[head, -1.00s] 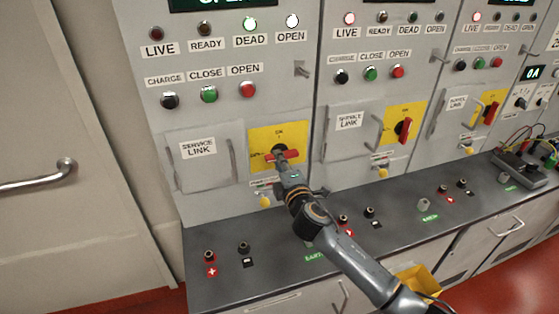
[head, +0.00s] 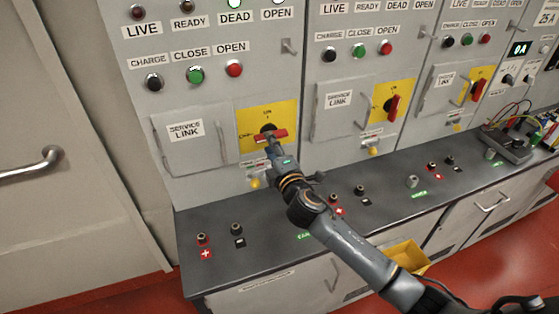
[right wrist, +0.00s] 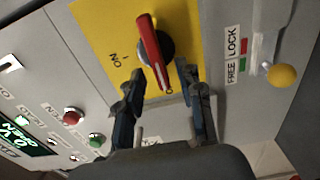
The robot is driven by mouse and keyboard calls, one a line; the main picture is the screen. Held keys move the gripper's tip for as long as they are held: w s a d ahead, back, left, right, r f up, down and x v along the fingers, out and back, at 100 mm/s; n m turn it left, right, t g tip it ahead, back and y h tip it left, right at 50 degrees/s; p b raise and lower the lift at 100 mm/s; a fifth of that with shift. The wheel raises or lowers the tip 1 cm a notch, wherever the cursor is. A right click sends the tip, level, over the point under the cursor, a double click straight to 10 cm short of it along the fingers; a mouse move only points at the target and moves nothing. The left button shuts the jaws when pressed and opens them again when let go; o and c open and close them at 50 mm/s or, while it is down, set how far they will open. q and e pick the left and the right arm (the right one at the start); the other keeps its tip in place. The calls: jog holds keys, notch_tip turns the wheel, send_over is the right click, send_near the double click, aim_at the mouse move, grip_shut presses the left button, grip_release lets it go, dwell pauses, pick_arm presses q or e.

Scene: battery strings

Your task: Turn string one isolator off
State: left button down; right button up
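The string one isolator is a red handle (head: 272,135) on a yellow plate (head: 284,113) on the leftmost cabinet. The handle lies horizontal in the head view, with the ON label above the hub and a label at its left. In the right wrist view the red handle (right wrist: 152,52) runs top to bottom, its lower end by the O mark and the ON label off to its left. My right gripper (right wrist: 163,88) is open, its fingers apart on either side of the handle's lower end; I cannot tell whether they touch it. It hides part of the plate in the head view (head: 270,142). My left gripper is not in view.
A yellow-knobbed lever (right wrist: 282,75) sits beside a FREE/LOCK label. Green (head: 195,75) and red (head: 234,68) buttons are above the isolator. The lamps over DEAD and OPEN are lit. A dark bench (head: 215,273) with terminals runs below. Neighbouring isolators (head: 394,107) have upright-leaning handles.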

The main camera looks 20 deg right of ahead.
jog(key=s, duration=0.9)
jog(key=shift+s+d, duration=0.2)
jog(key=shift+s, duration=0.2)
